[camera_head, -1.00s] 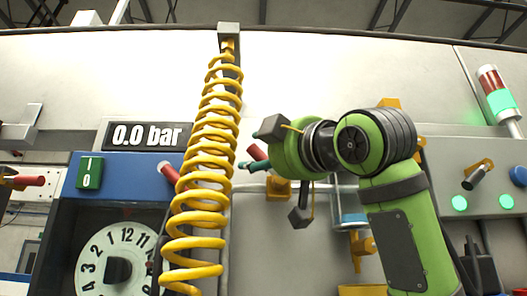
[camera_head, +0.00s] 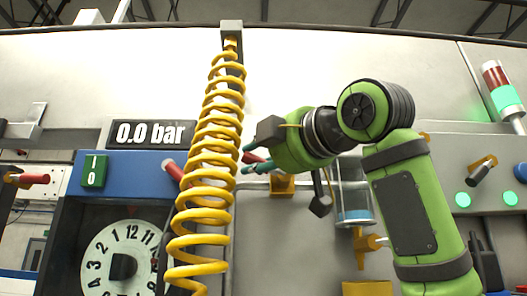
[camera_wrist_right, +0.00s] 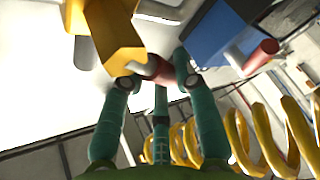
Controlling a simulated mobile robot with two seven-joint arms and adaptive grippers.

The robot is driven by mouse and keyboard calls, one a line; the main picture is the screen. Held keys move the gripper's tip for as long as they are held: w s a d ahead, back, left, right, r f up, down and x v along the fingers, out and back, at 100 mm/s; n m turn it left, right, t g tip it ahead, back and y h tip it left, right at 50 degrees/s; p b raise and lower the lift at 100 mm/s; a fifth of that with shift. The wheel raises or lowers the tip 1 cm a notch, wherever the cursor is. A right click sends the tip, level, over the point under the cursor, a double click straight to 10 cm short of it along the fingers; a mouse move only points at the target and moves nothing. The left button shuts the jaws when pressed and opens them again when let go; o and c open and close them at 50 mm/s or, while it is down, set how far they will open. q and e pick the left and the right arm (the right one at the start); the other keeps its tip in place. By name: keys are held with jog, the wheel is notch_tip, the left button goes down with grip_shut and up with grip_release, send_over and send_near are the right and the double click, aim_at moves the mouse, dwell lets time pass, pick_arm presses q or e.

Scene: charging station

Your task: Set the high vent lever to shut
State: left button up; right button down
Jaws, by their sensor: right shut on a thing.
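My right gripper (camera_head: 252,160) is beside the yellow coiled hose, in front of the wall panel. In the right wrist view its green fingers (camera_wrist_right: 150,85) are closed around a short red lever handle (camera_wrist_right: 157,69). The handle joins a yellow lever mount (camera_wrist_right: 108,35), which also shows below the gripper in the head view (camera_head: 282,185). The fingers hide part of the handle, and I see no label that names this lever or its settings. My left gripper is not in view.
The coiled hose (camera_head: 207,170) hangs close to the left of my right gripper. A blue panel (camera_head: 130,165) with a 0.0 bar display (camera_head: 152,133) and a dial (camera_head: 122,262) stands further left. Another red-handled lever (camera_head: 35,179) is at far left. A clear cylinder (camera_head: 353,195) is behind my arm.

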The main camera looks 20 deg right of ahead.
jog(key=n, duration=0.1)
jog(key=f+n+g, duration=0.1)
jog(key=shift+w+a+n+g+h, duration=0.1)
jog(key=shift+a+n+g+h, duration=0.2)
jog(key=shift+n, duration=0.1)
jog(key=shift+f+n+g+h, duration=0.3)
jog(key=shift+f+n+g, duration=0.3)
jog(key=shift+n, duration=0.2)
jog(key=c, duration=1)
grip_release()
jog(key=shift+c, duration=0.2)
jog(key=shift+o, duration=0.6)
jog(key=shift+w+f, duration=0.1)
jog(key=shift+w, duration=0.25)
jog(key=v, duration=1.2)
